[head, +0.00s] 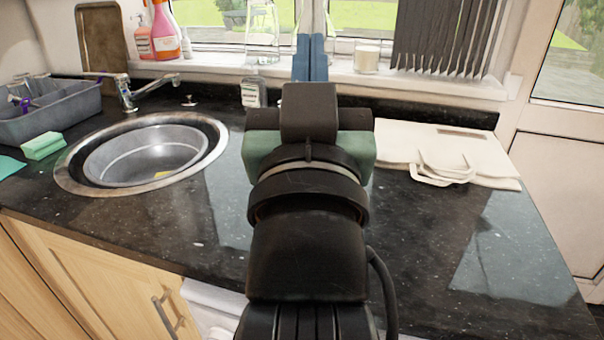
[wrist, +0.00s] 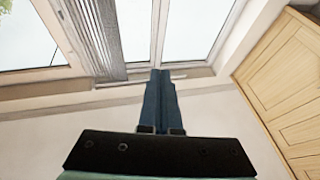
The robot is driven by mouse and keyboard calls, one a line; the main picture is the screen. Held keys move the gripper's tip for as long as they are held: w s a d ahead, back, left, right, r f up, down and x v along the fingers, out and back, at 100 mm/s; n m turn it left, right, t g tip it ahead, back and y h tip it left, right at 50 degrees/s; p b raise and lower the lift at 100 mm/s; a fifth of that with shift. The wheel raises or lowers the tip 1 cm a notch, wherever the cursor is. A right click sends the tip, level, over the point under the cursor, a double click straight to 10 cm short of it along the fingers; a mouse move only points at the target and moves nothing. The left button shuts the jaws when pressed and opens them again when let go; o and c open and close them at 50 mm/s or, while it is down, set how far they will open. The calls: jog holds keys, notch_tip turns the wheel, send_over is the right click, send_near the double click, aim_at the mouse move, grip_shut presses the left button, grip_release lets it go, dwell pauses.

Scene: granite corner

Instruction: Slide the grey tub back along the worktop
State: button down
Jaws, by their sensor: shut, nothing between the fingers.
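A grey tub (head: 50,122) sits on the dark worktop at the far left in the head view, with utensils and a purple item in it. Its left part is cut off by the picture edge. My gripper (head: 309,60) is in the middle of the head view, well to the right of the tub and apart from it. Its blue fingers are together and empty, pointing toward the window. In the wrist view my gripper (wrist: 160,90) also shows shut, with only window, wall and a wooden panel beyond. My arm hides the worktop directly behind it.
A round sink (head: 150,155) with a tap (head: 128,95) lies between tub and gripper. A green sponge (head: 43,146) lies in front of the tub. A cream bag (head: 450,155) lies at right. Bottles stand on the windowsill. The front right worktop (head: 480,260) is clear.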

jog(key=w+f+n+g+h+p, duration=0.25)
jog(key=w+g+p, duration=0.3)
jog(key=p, duration=0.95)
jog(key=s+d+f+n+g+h+p, duration=0.2)
jog(key=s+f+n+g+h+p, duration=0.15)
jog(key=f+n, duration=0.55)
jog(key=s+a+f+n+t+y, duration=0.1)
jog(key=s+a+f+n+t, duration=0.15)
jog(key=s+f+n, duration=0.65)
jog(key=s+a+f+n+t, duration=0.1)
jog(key=s+a+f+n, duration=0.4)
jog(key=n, duration=0.8)
jog(key=shift+m, duration=0.25)
jog(key=x, duration=0.4)
jog(key=p+x, duration=0.1)
jog(key=x, duration=0.9)
jog(key=shift+w+d+f, duration=0.1)
jog(key=shift+d+f, duration=0.2)
